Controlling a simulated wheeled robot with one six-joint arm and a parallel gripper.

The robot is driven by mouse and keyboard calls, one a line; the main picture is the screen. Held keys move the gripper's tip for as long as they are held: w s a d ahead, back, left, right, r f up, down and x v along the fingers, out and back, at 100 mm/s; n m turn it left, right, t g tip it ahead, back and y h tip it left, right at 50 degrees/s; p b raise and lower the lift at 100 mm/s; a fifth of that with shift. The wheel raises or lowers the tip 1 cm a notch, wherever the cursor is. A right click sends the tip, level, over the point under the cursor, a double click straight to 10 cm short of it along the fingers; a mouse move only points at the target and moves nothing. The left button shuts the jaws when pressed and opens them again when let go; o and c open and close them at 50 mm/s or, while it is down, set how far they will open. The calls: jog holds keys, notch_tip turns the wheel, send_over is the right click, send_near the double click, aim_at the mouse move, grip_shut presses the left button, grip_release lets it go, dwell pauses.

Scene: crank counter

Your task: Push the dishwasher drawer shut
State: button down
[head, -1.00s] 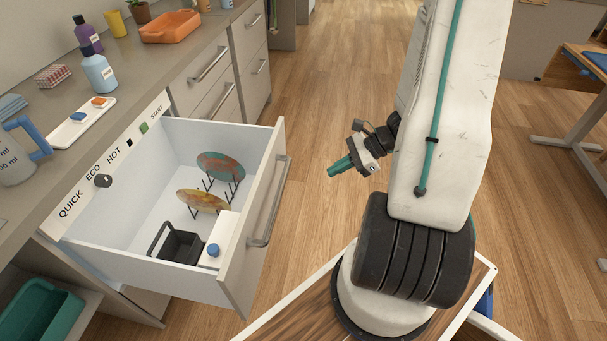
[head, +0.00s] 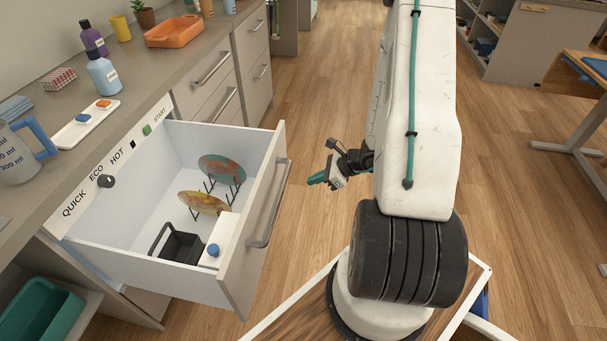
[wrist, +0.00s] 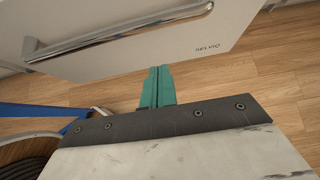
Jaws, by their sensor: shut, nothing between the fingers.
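The dishwasher drawer (head: 238,262) stands pulled out from the counter in the head view. Inside it are two plates (head: 222,168) upright in a rack, a dark basket (head: 178,244) and a white block with a blue knob (head: 213,250). Its front has a metal bar handle (head: 268,205), which also shows in the wrist view (wrist: 135,28). My gripper (head: 312,180) is to the right of the drawer front, apart from it. Its teal fingers (wrist: 157,86) are shut and empty, pointing toward the drawer front in the wrist view.
The counter (head: 130,100) holds bottles, an orange tray (head: 174,32), a white tray (head: 88,124) and a jug (head: 22,155). Other closed drawers (head: 212,80) lie beyond. A teal bin (head: 40,312) is at lower left. Wood floor (head: 310,110) is clear between the counter and my arm.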

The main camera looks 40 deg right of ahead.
jog(key=shift+w+a+f, duration=0.1)
jog(key=shift+w+a, duration=0.75)
jog(key=shift+w, duration=0.25)
jog(key=shift+w+a+f, duration=0.1)
jog(key=shift+w+a, duration=0.75)
jog(key=shift+w, duration=0.25)
